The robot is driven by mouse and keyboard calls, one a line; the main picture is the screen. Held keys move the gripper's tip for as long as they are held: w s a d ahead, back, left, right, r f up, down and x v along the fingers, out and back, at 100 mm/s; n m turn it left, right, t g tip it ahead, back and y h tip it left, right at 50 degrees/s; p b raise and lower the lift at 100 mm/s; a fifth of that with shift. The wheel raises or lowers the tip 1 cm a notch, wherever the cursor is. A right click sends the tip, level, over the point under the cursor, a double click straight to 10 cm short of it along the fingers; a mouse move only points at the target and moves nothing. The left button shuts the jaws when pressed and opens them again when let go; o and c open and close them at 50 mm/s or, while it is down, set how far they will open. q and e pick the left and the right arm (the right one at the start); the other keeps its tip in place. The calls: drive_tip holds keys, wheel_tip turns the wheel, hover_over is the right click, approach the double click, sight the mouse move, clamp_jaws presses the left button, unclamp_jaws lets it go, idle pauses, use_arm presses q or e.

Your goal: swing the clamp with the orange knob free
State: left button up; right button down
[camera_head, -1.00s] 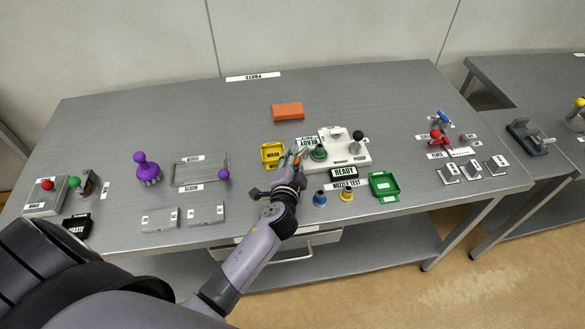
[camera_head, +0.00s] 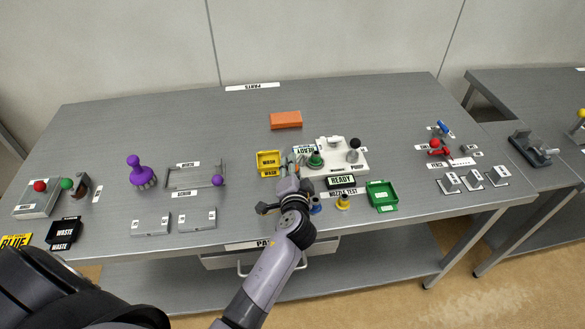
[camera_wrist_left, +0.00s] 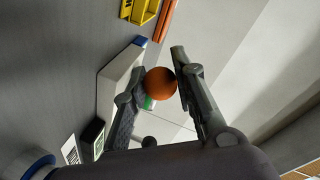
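The orange knob (camera_wrist_left: 160,82) shows in the left wrist view as a round ball between the two fingers of my left gripper (camera_wrist_left: 158,72). The fingers stand apart on either side of it; I cannot tell whether they touch it. In the head view my left gripper (camera_head: 287,172) is over the table at the left end of the white fixture plate (camera_head: 354,163), and it hides the orange knob and most of its clamp. My right gripper is not in view.
A green knob (camera_head: 315,159) and a black-topped lever (camera_head: 353,150) stand on the plate close by. A yellow tray (camera_head: 268,161) is just left, a green tray (camera_head: 382,196) to the right. Blue and yellow nozzles (camera_head: 343,202) stand in front.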

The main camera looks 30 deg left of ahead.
use_arm(q)
drive_tip(key=o, duration=0.5)
drive_tip(key=shift+c, duration=0.2)
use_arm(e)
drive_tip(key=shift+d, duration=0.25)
